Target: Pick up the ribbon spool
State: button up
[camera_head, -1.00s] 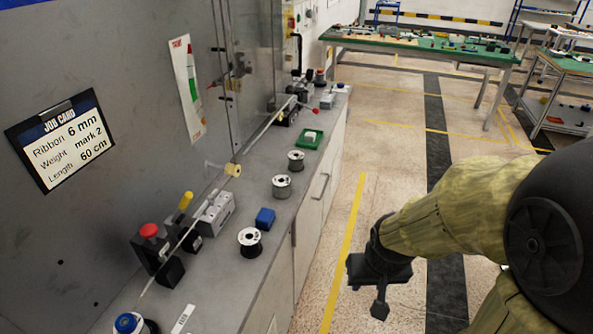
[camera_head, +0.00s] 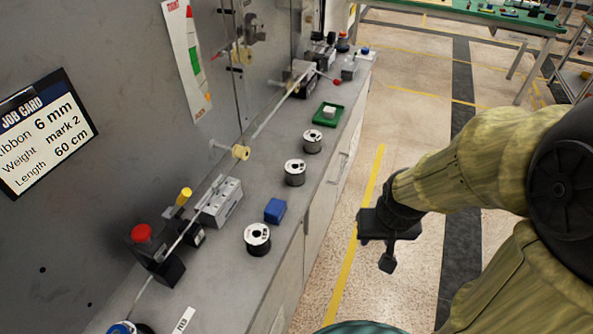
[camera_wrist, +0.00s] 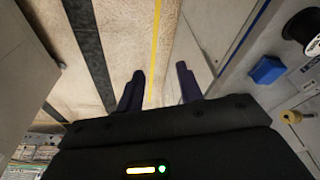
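Three ribbon spools with white tops and dark sides stand in a row on the grey bench: a near one (camera_head: 257,238), a middle one (camera_head: 295,172) and a far one (camera_head: 312,141). Their width labels are too small to read. A spool with a black rim (camera_wrist: 303,30) is partly in the wrist view at upper right. My gripper (camera_head: 387,262) is off the bench's right side, above the floor, apart from all spools. In the wrist view my gripper (camera_wrist: 160,86) has its two fingers spread with nothing between them.
A blue block (camera_head: 275,210) stands between the near and middle spools. A green tray (camera_head: 328,115) lies beyond the far spool. Ribbon rollers and a grey block (camera_head: 222,203) line the wall side. A job card (camera_head: 45,130) reads ribbon 6 mm.

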jog(key=o, duration=0.3)
jog(key=shift+s, duration=0.1)
jog(key=o, duration=0.4)
jog(key=shift+w, duration=0.2)
jog(key=shift+o, duration=1.1)
jog(key=w+d+f+n+t+p, duration=0.1)
jog(key=w+d+f+n+t, duration=0.1)
jog(key=w, duration=0.5)
notch_tip(320, 180, down, 3)
jog(key=shift+w+r+n, duration=0.2)
jog(key=shift+w+n, duration=0.1)
jog(key=shift+n, duration=0.6)
jog(key=w+a+f+n+t+y+p, duration=0.2)
jog(key=w+a+f+n+t+y, duration=0.1)
jog(key=w+a+f+n+y, duration=0.3)
jog(key=r+t+y, duration=0.1)
jog(key=y, duration=0.1)
jog(key=a+t+y+p, duration=0.1)
jog(key=t+y, duration=0.1)
jog(key=r+t+y, duration=0.1)
jog(key=t+y, duration=0.1)
jog(key=y, duration=0.1)
jog(key=shift+w+a+r+m, duration=0.3)
jog(key=shift+w+a+r, duration=0.05)
jog(key=shift+a, duration=0.05)
jog(key=shift+a, duration=0.1)
